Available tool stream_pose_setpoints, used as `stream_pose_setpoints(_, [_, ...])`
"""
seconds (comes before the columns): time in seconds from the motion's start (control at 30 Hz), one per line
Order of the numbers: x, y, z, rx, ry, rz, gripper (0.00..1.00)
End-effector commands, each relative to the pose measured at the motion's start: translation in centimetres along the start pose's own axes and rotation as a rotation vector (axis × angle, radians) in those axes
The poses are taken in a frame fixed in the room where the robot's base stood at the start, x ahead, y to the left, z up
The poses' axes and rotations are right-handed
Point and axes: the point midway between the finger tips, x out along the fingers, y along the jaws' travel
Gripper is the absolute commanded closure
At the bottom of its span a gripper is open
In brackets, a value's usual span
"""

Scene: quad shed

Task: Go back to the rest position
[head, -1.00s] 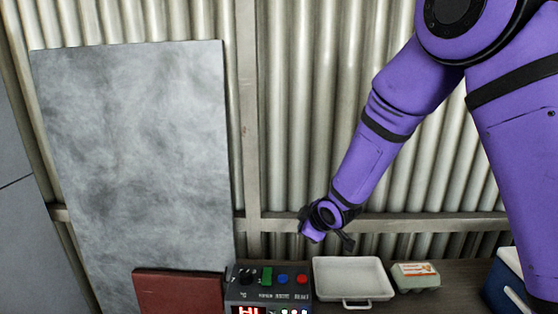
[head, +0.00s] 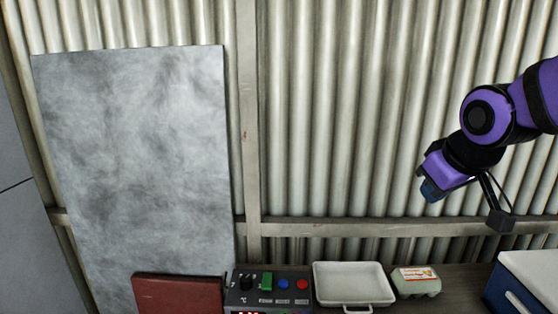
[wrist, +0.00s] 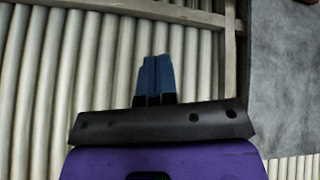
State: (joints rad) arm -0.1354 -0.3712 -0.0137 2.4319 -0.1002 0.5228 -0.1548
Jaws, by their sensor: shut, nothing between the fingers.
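My gripper (head: 428,191) is at the right side of the head view, held in the air in front of the corrugated wall. It is above the bench and apart from everything on it. In the wrist view its two blue fingers (wrist: 157,78) are together, with nothing between them. My purple arm reaches in from the right edge of the head view.
On the bench stand a control box (head: 268,288) with knob and buttons, a white tray (head: 352,268), an egg carton (head: 416,281) and a blue-and-white cooler (head: 524,285). A dark red box (head: 178,294) and a grey panel (head: 135,165) are at left.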

Motion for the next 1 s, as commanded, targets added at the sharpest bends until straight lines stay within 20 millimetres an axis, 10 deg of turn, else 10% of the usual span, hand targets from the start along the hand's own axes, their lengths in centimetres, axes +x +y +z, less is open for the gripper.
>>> stream_pose_setpoints(0.5, [-9.4,-0.7,10.7,0.322,-0.092,0.002,1.00])
stream_pose_setpoints(1.0, [-10.0,-0.9,11.5,0.347,-0.103,0.000,1.00])
